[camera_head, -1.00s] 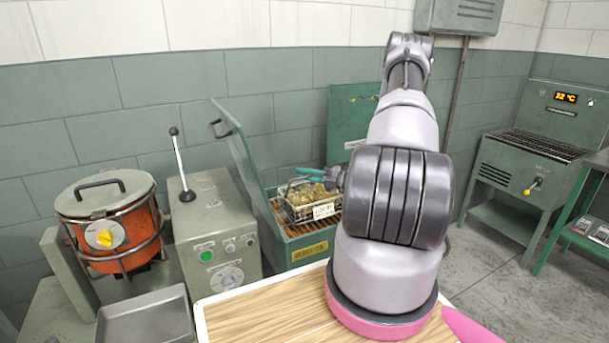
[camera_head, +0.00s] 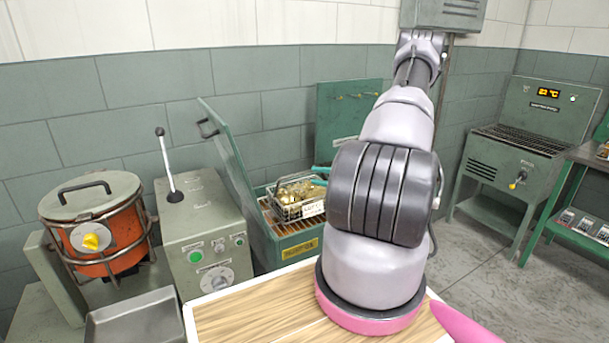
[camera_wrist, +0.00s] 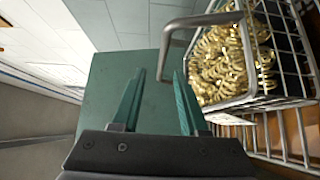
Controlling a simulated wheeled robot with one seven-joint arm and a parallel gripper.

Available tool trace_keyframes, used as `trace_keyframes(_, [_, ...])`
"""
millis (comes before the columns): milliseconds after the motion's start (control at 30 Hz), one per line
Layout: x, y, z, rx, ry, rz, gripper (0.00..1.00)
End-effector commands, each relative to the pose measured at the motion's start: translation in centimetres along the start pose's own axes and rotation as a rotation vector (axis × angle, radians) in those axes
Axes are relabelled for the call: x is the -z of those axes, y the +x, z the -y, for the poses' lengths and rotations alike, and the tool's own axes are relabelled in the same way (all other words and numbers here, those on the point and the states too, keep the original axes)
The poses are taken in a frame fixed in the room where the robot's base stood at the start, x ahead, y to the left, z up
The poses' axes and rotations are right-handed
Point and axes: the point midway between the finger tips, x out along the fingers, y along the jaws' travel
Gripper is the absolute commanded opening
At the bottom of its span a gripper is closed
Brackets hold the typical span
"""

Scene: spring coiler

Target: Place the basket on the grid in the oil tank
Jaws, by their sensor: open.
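The wire basket (camera_head: 292,211), full of brassy springs and with a white tag, sits on the slatted brown grid (camera_head: 268,216) inside the green oil tank (camera_head: 272,248). The tank lid (camera_head: 228,160) stands open. In the wrist view the basket (camera_wrist: 262,98) fills the right side, with its grey handle (camera_wrist: 206,20) reaching left. Slats of the grid (camera_wrist: 244,131) show below it. In the head view my arm hides most of the gripper.
A control box with a lever (camera_head: 205,225) and an orange pot (camera_head: 105,235) stand left of the tank. A wood-topped table (camera_head: 250,315) is in front. A green oven-like unit (camera_head: 515,155) stands right, with open floor before it.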

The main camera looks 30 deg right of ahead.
Motion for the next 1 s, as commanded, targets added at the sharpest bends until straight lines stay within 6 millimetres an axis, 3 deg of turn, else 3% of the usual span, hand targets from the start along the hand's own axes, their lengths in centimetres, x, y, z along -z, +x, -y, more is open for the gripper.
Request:
trace_keyframes(233, [0.0, -2.4, 0.0, 0.000, 0.000, 0.000, 0.43])
trace_keyframes(367, [0.1, -2.2, -0.6, 0.006, -0.022, -0.018, 0.43])
trace_keyframes(433, [0.6, -1.5, -1.9, 0.022, -0.080, -0.063, 0.43])
trace_keyframes(567, [2.6, 1.0, -6.2, 0.076, -0.294, -0.225, 0.43])
trace_keyframes(733, [7.4, 4.0, -12.5, 0.142, -0.687, -0.514, 0.43])
trace_keyframes(1000, [15.5, 5.8, -20.5, 0.168, -1.336, -0.956, 0.43])
